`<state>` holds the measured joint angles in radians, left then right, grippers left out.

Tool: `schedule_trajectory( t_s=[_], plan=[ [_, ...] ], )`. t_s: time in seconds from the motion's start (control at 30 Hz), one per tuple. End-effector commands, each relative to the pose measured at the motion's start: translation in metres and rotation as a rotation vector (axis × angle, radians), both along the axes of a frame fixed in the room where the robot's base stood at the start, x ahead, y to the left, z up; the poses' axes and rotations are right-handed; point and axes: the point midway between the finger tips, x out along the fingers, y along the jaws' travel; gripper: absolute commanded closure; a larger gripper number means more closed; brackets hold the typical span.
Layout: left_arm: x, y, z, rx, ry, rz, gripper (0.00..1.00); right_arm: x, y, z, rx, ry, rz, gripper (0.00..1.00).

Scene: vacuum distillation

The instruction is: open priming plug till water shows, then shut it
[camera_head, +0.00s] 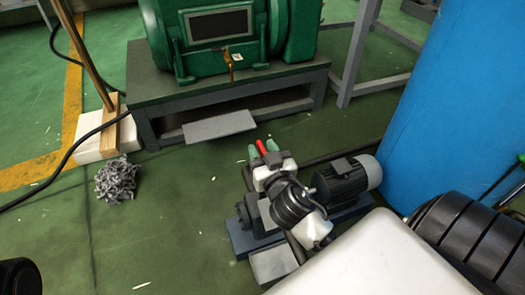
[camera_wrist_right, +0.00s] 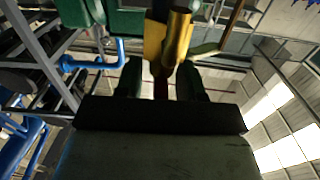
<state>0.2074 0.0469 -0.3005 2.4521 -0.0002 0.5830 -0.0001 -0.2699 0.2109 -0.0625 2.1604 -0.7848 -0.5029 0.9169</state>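My right gripper (camera_head: 262,150) has green-tipped fingers and reaches out over the floor near the small pump. A red piece (camera_head: 261,146) shows between the fingertips. Brass-coloured parts (camera_wrist_right: 167,42) show just beyond the fingertips. I cannot tell for sure which part is the priming plug, and no water is visible. The pump's grey motor (camera_head: 346,182) is right of my wrist; my arm hides much of the pump. My left gripper is not in view.
A large green machine (camera_head: 215,75) stands on a grey frame behind my gripper. A blue tank (camera_head: 440,110) stands at the right. A grey mop head (camera_head: 116,181), a white block (camera_head: 88,137) and a black cable lie at the left. The left front floor is mostly clear.

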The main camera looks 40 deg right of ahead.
Motion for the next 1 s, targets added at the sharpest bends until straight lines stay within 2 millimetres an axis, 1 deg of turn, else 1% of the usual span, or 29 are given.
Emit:
schedule_trajectory(
  t_s=[0.27, 0.3, 0.37, 0.53, 0.73, 0.93, 1.0],
  plan=[
    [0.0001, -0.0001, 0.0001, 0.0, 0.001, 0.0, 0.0, 0.0018, -0.0004, -0.0001, 0.0, 0.001, 0.0, 0.62],
    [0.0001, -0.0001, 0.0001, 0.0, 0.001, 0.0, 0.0, 0.0018, -0.0004, -0.0001, 0.0, 0.001, 0.0, 0.65],
    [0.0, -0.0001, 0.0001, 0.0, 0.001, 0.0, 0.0, 0.0017, -0.0003, -0.0001, 0.0, 0.001, 0.001, 0.74],
    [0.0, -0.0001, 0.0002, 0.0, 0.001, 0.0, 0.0, 0.0016, -0.0002, -0.0001, 0.0, 0.001, 0.001, 1.0],
    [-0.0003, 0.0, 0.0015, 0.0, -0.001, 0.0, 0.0, 0.0016, -0.0001, 0.0002, 0.0, 0.001, 0.005, 1.0],
    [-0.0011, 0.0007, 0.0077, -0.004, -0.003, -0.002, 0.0, 0.0016, -0.0004, 0.0022, -0.002, 0.001, 0.048, 1.0],
    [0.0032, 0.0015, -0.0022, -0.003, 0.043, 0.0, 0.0, 0.0013, -0.0008, 0.0032, -0.002, 0.001, 0.079, 1.0]
  ],
)
